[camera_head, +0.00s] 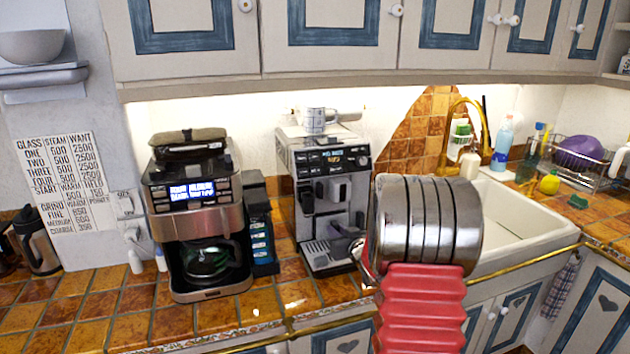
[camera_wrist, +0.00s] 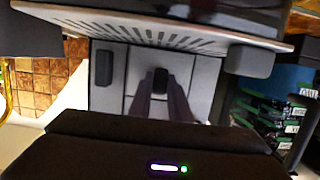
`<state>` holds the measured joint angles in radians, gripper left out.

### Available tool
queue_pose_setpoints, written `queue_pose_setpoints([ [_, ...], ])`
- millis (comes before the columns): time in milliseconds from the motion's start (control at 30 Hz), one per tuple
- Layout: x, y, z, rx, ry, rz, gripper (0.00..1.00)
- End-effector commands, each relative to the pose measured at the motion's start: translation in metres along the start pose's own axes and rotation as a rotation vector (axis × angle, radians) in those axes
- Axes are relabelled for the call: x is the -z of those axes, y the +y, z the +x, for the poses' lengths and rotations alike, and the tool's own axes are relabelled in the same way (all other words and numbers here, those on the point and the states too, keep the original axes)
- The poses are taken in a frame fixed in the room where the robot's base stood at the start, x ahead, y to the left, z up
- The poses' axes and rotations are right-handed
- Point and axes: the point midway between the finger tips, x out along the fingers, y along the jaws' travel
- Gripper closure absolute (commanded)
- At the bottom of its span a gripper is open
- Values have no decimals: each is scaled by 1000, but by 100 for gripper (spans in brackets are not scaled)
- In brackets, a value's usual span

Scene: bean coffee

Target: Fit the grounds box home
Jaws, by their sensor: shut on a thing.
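The bean coffee machine (camera_head: 318,185), silver and black, stands on the tiled counter in the head view. My gripper (camera_head: 357,248) reaches its lower front from the right, partly hidden by my arm. In the wrist view, which looks upside down, the dark fingers of my gripper (camera_wrist: 160,94) are shut on a small black handle (camera_wrist: 160,80). The handle is on a pale grey panel (camera_wrist: 138,62), which appears to be the front of the grounds box. The panel lies close to the machine's slotted tray (camera_wrist: 150,32). How deep the box sits cannot be told.
A drip coffee maker (camera_head: 198,220) with a glass jug stands left of the machine, with a dark rack (camera_head: 260,230) between them. A cup (camera_head: 316,120) sits on top of the bean machine. The sink (camera_head: 525,225) is to the right. Wall cupboards (camera_head: 340,25) hang above.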

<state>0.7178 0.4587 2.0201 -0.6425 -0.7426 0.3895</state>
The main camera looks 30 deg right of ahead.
Motion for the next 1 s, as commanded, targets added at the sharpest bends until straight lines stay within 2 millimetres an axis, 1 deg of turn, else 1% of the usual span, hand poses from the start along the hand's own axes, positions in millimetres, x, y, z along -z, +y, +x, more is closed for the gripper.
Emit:
queue_pose_setpoints([
  [767,6,0,21,0,1,0,100],
  [1000,6,0,22,0,1,0,100],
])
